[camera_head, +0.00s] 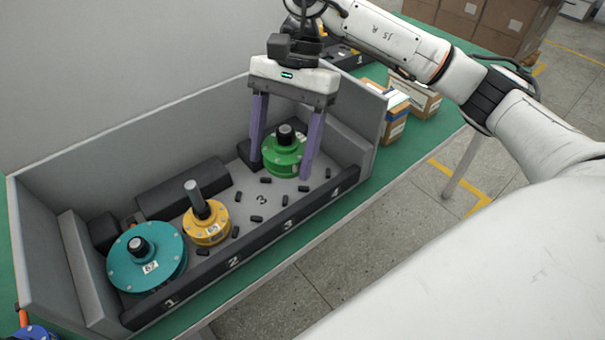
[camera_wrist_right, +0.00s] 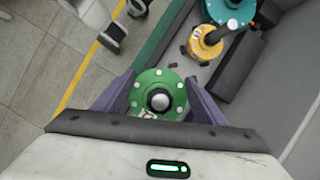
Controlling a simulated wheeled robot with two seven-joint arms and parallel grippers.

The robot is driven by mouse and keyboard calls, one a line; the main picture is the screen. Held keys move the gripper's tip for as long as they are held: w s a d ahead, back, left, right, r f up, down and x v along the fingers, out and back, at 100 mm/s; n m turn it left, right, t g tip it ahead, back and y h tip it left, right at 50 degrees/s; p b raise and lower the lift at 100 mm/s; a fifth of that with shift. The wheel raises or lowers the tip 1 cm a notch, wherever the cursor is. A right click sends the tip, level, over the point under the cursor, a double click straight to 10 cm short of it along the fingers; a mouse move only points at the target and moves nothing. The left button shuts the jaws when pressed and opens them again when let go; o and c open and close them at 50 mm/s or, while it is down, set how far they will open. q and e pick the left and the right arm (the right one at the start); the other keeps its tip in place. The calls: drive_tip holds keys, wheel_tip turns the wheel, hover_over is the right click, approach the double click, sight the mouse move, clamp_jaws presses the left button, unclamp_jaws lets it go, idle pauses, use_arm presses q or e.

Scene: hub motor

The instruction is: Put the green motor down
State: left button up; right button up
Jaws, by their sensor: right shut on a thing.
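The green motor (camera_head: 284,155) is a round flanged disc with a dark shaft end on top. It is at the right part of the grey bin (camera_head: 200,113), near the number 4. My right gripper (camera_head: 281,170) reaches down over it, with its purple fingers on either side of the flange, shut on it. In the right wrist view the green motor (camera_wrist_right: 160,95) sits between the fingers of my right gripper (camera_wrist_right: 160,92). The motor looks upright; I cannot tell whether its underside touches the bin floor. My left gripper is not in view.
A teal motor (camera_head: 147,262) and a yellow motor (camera_head: 207,228) stand in the bin to the left. Small black pegs dot the floor. Black blocks (camera_head: 184,188) lie by the back wall. Cardboard boxes (camera_head: 413,96) stand on the green table beyond the bin's right wall.

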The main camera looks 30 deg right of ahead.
sight(284, 139)
drive_tip(key=w+d+m+t, duration=0.1)
drive_tip(key=m, duration=0.2)
drive_tip(key=w+f+m+t+b, duration=0.1)
drive_tip(key=m, duration=0.3)
drive_tip(key=w+d+m+t, duration=0.1)
drive_tip(key=m+t, duration=0.1)
drive_tip(key=m, duration=0.2)
drive_tip(key=shift+w+d+f, duration=0.2)
drive_tip(key=shift+w+d, duration=0.15)
drive_tip(key=shift+w, duration=0.05)
drive_tip(key=w+d+m+t+h+b, duration=0.2)
drive_tip(key=w+d+m+t+h, duration=0.3)
drive_tip(key=m, duration=0.7)
drive_tip(key=f, duration=0.3)
drive_tip(key=s+f+g+y, duration=0.1)
drive_tip(key=f, duration=0.2)
drive_tip(key=d+f+g, duration=0.1)
drive_tip(key=f, duration=0.2)
drive_tip(key=shift+s+f, duration=0.25)
drive_tip(key=shift+s, duration=0.15)
drive_tip(key=shift+f, duration=0.1)
drive_tip(key=shift+f, duration=0.1)
drive_tip(key=o, duration=1.7)
drive_tip(key=shift+f, duration=0.1)
